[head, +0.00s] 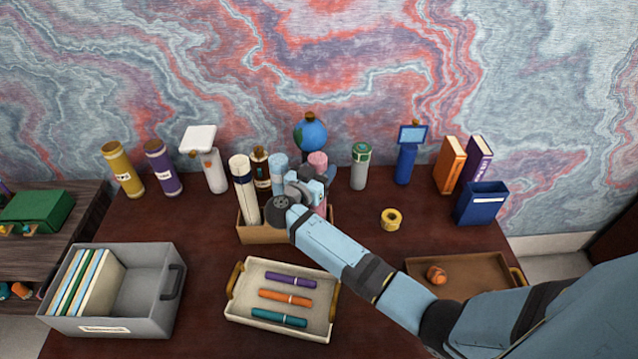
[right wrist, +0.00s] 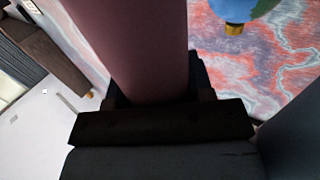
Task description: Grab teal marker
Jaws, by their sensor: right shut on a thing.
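The teal marker (head: 279,317) lies in the cream tray (head: 240,305) at the front of the desk, below an orange marker (head: 285,297) and a purple marker (head: 290,281). My right gripper (head: 312,184) is at the cardboard box of tubes, well behind the tray. It is shut on a pink tube (head: 318,158), which fills the upper part of the right wrist view (right wrist: 135,45). My arm partly hides the tube and the box in the head view. My left gripper is not in view.
The cardboard box (head: 262,236) holds several upright tubes. A grey bin with folders (head: 150,300) stands front left, and a brown tray (head: 430,263) with a small orange-brown object lies front right. A yellow tape roll (head: 391,219) sits right of my arm.

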